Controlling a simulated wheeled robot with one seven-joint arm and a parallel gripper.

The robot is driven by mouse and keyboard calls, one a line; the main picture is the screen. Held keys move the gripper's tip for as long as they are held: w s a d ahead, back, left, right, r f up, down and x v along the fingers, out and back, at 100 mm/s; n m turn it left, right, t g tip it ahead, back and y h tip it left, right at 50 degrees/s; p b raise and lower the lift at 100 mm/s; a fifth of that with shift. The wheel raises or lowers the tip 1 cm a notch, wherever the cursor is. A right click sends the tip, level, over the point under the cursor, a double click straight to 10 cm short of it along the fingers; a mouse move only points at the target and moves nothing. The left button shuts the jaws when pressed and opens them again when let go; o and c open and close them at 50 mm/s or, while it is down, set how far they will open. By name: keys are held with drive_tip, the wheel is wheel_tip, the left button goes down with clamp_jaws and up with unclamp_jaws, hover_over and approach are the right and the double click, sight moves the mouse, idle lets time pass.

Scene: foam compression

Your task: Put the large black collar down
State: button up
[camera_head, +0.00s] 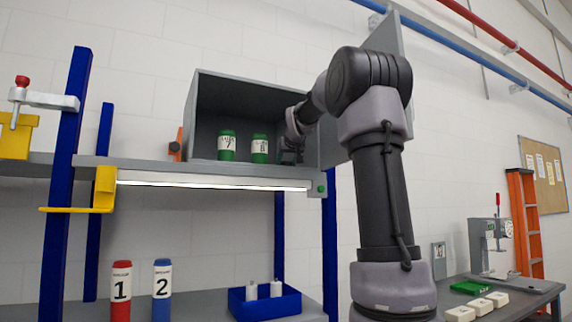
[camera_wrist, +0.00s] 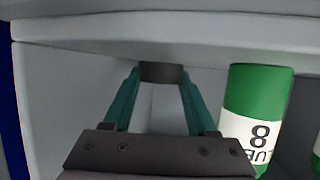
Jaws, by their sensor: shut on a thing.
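My gripper (camera_wrist: 161,78) has two teal fingers shut on the large black collar (camera_wrist: 161,72), a short dark band between the fingertips in the wrist view. In the head view my gripper (camera_head: 291,150) is inside the right side of the open grey cabinet, and its fingers are dark and small there. The collar cannot be made out in the head view. Whether it touches a cabinet surface cannot be told.
A green bottle labelled 8 (camera_head: 259,148) stands just left of my gripper; it also shows in the wrist view (camera_wrist: 256,105). Another green bottle (camera_head: 227,146) stands farther left. The cabinet (camera_head: 194,118) has an open door on its right. Its walls are close around my gripper.

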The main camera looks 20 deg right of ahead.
drive_tip(key=shift+f, duration=0.2)
drive_tip(key=o, duration=1.4)
drive_tip(key=shift+f, duration=0.1)
drive_tip(key=shift+c, duration=0.2)
drive_tip(key=shift+s+r, duration=0.2)
drive_tip(key=shift+s, duration=0.05)
drive_tip(key=v, duration=1.2)
drive_tip(key=s+a+f+g+y, duration=0.1)
drive_tip(key=s+a+f+g, duration=0.1)
drive_tip(key=s+a+f, duration=0.3)
drive_tip(key=s+a+f+m+g+y, duration=0.1)
drive_tip(key=s+a+f, duration=0.4)
drive_tip(key=s+f, duration=0.7)
drive_tip(key=s+a+f+g+y, duration=0.3)
drive_tip(key=s+f, duration=0.6)
drive_tip(key=f, duration=0.6)
drive_tip(key=shift+a+f+m, duration=0.25)
drive_tip(key=shift+a+m, duration=0.05)
drive_tip(key=shift+a, duration=0.9)
